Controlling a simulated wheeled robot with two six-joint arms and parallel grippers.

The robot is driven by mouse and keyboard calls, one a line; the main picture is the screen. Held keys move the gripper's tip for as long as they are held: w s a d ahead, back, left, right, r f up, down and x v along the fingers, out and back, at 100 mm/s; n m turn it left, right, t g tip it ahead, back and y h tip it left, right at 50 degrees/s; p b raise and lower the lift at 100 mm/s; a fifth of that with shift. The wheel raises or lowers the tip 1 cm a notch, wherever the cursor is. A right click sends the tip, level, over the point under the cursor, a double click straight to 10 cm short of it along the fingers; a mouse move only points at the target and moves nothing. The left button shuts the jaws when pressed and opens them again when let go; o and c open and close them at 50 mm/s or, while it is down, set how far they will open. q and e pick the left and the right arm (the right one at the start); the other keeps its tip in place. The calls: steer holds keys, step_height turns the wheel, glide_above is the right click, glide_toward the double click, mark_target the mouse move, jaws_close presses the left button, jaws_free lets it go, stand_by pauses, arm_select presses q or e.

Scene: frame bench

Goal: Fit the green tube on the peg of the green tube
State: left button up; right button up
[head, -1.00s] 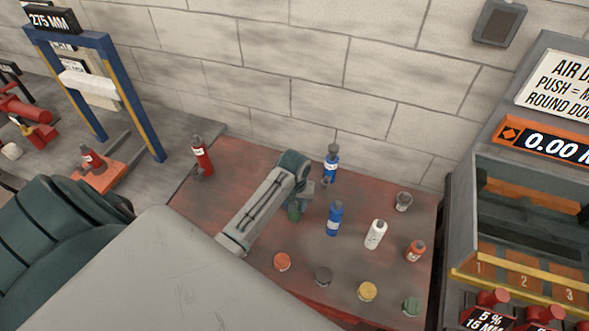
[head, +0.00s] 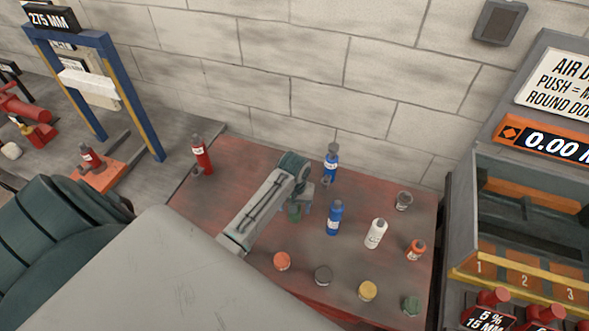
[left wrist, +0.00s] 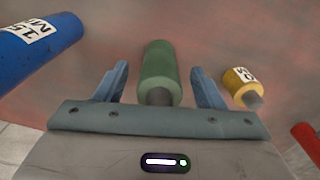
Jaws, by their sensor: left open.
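The green tube (left wrist: 158,68) lies between the two fingers of my left gripper (left wrist: 160,88) in the left wrist view. The fingers are open, with a gap visible on each side of the tube. In the head view my left gripper (head: 306,194) is over the middle of the red bench top, and the green tube (head: 294,213) shows partly beneath it. A small round green-topped piece (head: 411,306) stands at the bench's front right; I cannot tell whether it is the peg. My right gripper is not in view.
A blue tube (head: 334,218), a white tube (head: 376,233) and an orange one (head: 416,250) stand to the right. Another blue tube (head: 331,163) is behind. A yellow tube (left wrist: 243,85) is close to the right finger.

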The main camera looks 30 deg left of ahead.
arm_select(q)
step_height(320, 180, up, 10)
steer(key=shift+f+b, duration=0.1)
steer(key=shift+b, duration=0.95)
steer(key=shift+r, duration=0.45)
